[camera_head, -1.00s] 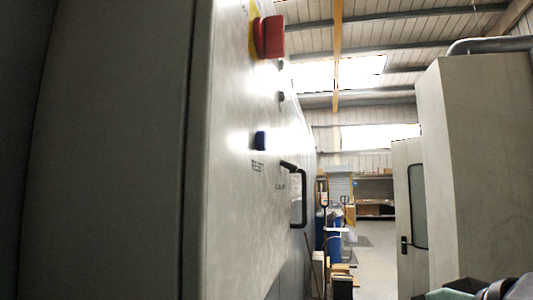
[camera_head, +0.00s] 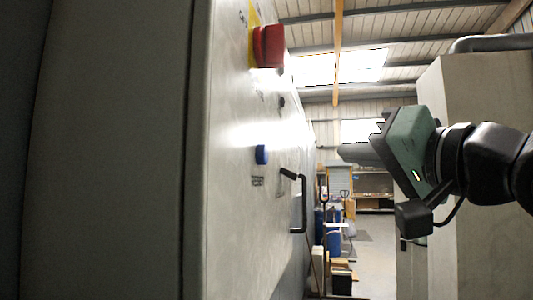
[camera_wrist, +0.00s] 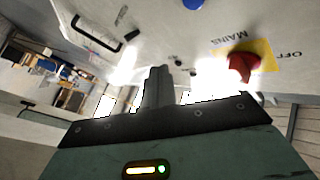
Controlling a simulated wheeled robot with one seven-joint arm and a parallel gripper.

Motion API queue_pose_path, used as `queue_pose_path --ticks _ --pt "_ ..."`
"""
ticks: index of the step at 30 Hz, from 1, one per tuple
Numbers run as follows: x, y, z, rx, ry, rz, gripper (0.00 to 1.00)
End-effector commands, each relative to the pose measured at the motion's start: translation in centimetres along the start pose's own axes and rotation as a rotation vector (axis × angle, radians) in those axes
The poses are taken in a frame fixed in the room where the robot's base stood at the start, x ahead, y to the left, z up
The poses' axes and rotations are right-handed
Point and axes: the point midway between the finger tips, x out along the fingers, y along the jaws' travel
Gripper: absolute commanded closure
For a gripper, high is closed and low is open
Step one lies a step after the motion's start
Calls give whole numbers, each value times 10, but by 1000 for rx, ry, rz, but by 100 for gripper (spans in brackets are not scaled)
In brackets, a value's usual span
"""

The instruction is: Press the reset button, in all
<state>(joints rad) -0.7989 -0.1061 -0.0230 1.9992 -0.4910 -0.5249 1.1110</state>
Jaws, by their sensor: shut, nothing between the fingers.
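A blue round button (camera_head: 261,154), likely the reset button, sticks out from the grey panel face (camera_head: 230,210). A small label below it is too blurred to read. The blue button also shows at the top edge of the wrist view (camera_wrist: 193,3), partly cut off. My gripper (camera_head: 345,152) is shut and empty. It points left towards the panel at about the button's height in the head view, with a clear gap between. In the wrist view its closed fingers (camera_wrist: 156,88) touch nothing that I can see.
A red knob (camera_head: 268,46) on a yellow plate, marked MAINS and OFF, sits above the blue button. A small dark knob (camera_head: 281,102) lies between them. A black handle (camera_head: 301,200) sticks out below. A tall grey cabinet (camera_head: 480,85) stands right, behind my arm.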

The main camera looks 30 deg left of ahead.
Motion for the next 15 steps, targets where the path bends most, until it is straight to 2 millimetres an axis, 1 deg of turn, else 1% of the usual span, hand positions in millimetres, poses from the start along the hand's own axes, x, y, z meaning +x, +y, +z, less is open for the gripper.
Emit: queue_pose_path --ticks 5,8,15 --pt "1 0 1 0 0 1 100" --pt "5 -2 5 -2 0 -1 100" --pt "25 -16 22 0 -1 -1 100"
